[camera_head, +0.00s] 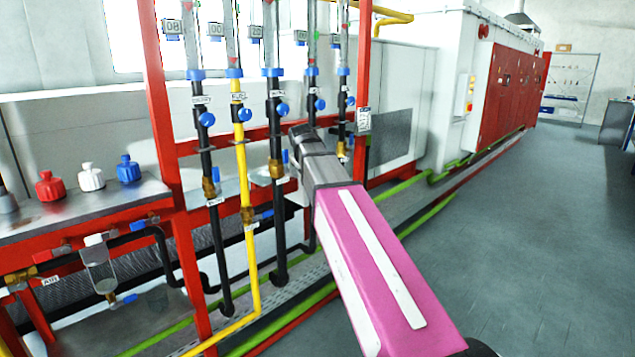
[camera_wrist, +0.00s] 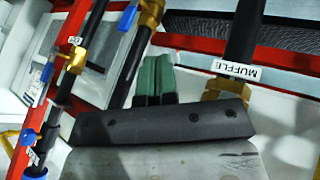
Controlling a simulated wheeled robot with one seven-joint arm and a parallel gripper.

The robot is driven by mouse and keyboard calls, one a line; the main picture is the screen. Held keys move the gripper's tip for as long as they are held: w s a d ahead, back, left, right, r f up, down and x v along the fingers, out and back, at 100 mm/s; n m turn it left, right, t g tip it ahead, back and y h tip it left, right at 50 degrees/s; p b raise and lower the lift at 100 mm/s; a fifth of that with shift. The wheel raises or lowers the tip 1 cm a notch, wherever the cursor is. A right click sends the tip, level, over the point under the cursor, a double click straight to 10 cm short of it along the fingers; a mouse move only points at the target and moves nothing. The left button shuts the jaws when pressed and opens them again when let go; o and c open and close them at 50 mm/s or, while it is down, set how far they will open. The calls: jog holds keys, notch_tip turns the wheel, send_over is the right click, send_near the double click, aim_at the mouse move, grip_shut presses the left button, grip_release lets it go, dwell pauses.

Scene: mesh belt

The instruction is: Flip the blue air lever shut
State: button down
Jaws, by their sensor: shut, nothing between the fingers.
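My gripper (camera_wrist: 157,68) shows in the wrist view as two green-tipped fingers pressed together, with nothing between them. In the head view its dark end (camera_head: 299,136) is in front of the row of vertical pipes and hides part of them. In the wrist view one blue lever (camera_wrist: 128,17) is just above and left of the fingertips, beside a pipe with a brass valve. Another blue lever (camera_wrist: 47,72) is farther left, by a brass valve with a short label (camera_wrist: 75,41) that is hard to read. I cannot tell surely which lever is the air one. No contact shows.
A black pipe labelled MUFFLE (camera_wrist: 235,70) stands right of the fingers. The yellow pipe (camera_head: 240,165) and red frame post (camera_head: 163,110) are left of my arm. A bench (camera_head: 80,217) with coloured knobs is at far left. The floor (camera_head: 530,230) at right is clear.

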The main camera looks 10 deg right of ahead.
jog(key=w+d+f, duration=0.4)
jog(key=w+f, duration=0.4)
jog(key=shift+d, duration=0.4)
